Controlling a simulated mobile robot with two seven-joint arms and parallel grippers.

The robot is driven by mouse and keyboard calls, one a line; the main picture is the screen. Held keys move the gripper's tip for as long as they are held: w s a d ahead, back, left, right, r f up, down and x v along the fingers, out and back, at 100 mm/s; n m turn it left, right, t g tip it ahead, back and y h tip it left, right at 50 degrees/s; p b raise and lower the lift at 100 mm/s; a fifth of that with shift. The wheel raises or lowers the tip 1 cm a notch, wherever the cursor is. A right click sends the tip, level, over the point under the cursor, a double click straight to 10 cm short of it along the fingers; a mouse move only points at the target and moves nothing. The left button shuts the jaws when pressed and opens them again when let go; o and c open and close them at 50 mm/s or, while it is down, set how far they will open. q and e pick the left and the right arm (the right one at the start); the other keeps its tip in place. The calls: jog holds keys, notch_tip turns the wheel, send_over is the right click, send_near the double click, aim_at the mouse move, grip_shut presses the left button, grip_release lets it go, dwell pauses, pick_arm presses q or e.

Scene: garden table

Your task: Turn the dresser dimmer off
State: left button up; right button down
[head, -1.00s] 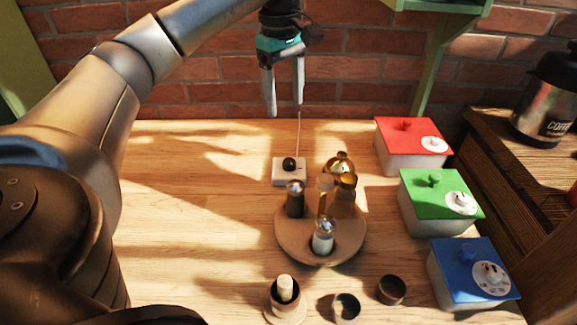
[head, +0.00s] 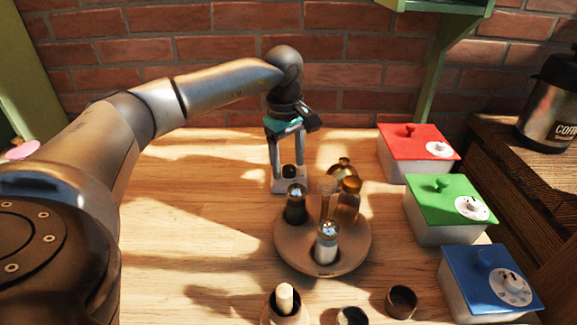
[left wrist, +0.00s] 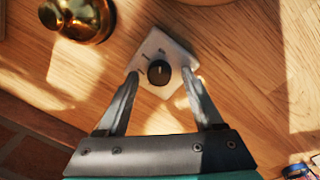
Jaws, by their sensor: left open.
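The dimmer is a small white box with a round black knob (head: 290,171), standing on the wooden table near the brick wall. In the left wrist view the dimmer's white body (left wrist: 153,49) lies between my fingers, with the black knob (left wrist: 159,72) on top, a pale line on the knob and small marks beside it. My left gripper (head: 289,182) is open and comes down over the dimmer. Its fingers are on either side of the knob, apart from it; whether they touch the box I cannot tell. In the head view the fingers hide part of the box. My right gripper is not in view.
A round wooden tray (head: 350,262) with shakers and bottles stands just in front of the dimmer. Red (head: 418,140), green (head: 449,196) and blue (head: 490,272) lidded boxes line the right. Small wooden cups are at the front.

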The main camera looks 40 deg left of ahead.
pick_arm(q)
jog(key=shift+f, duration=0.25)
grip_shut()
dwell(0.4)
